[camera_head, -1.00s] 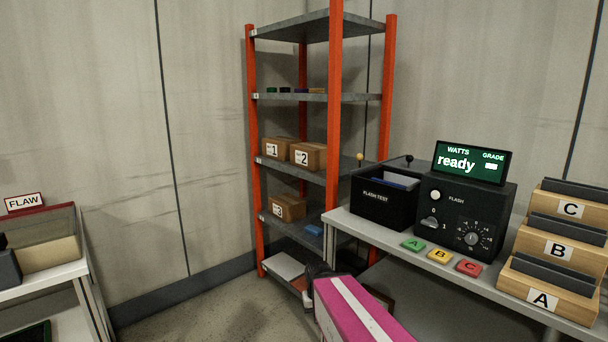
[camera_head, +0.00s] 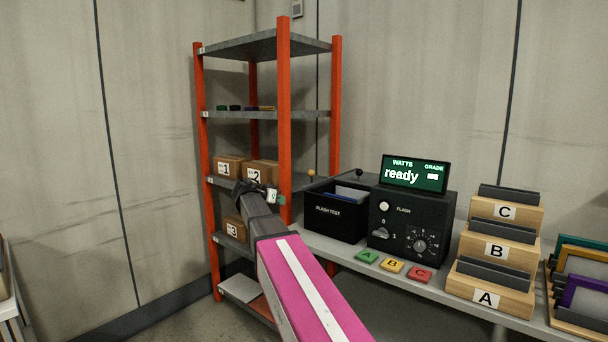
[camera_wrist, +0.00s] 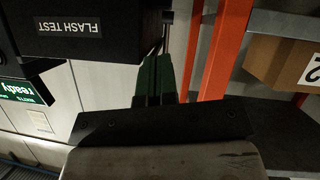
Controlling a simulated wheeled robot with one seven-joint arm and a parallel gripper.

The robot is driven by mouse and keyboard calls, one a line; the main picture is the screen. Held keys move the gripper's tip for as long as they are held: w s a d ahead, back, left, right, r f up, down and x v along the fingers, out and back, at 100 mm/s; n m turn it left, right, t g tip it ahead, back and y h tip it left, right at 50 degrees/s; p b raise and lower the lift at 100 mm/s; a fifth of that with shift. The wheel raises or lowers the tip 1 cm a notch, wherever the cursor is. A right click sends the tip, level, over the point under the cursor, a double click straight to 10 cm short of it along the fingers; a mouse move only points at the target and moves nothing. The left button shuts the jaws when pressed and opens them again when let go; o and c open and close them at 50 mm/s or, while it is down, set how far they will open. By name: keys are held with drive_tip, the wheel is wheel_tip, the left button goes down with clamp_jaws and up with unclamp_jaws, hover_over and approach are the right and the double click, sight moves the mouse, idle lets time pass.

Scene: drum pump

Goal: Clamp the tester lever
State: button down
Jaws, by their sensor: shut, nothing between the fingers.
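The tester is a black box marked FLASH TEST (camera_head: 335,211) on the bench; it also shows upside down at the upper left of the wrist view (camera_wrist: 62,32). A thin lever with a black ball knob (camera_head: 359,173) rises behind the box, and another with an orange knob (camera_head: 311,174) stands at its left. I cannot tell which is the clamp lever. My gripper (camera_head: 258,189) is raised in front of the shelf, left of the tester and apart from it. In the wrist view its fingers (camera_wrist: 153,78) are together and empty. Thin rods (camera_wrist: 165,32) show just beyond them.
The orange-post shelf (camera_head: 284,120) with numbered boxes (camera_head: 229,166) stands close behind my gripper. Right of the tester are the control unit (camera_head: 412,222), its ready display (camera_head: 414,174), coloured buttons A, B, C (camera_head: 392,265) and lettered wooden holders (camera_head: 497,251).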

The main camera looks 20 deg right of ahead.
wheel_tip(320, 180, up, 11)
drive_tip(key=w+m+h, duration=0.2)
drive_tip(key=w+m, duration=0.1)
drive_tip(key=r+x, duration=0.1)
drive_tip(key=x, duration=1.3)
drive_tip(key=shift+t, duration=0.4)
drive_tip(key=shift+w+d, duration=0.1)
drive_tip(key=shift+d, duration=0.05)
drive_tip(key=shift+w+d+r+g+y, duration=0.15)
drive_tip(key=shift+w+d+g+y, duration=0.15)
drive_tip(key=shift+w+d+y, duration=0.3)
drive_tip(key=shift+w+d+r+g+y, duration=0.2)
drive_tip(key=shift+w+d+g+y, duration=0.15)
drive_tip(key=shift+d, duration=0.5)
drive_tip(key=shift+w+d, duration=0.4)
drive_tip(key=shift+d, duration=0.35)
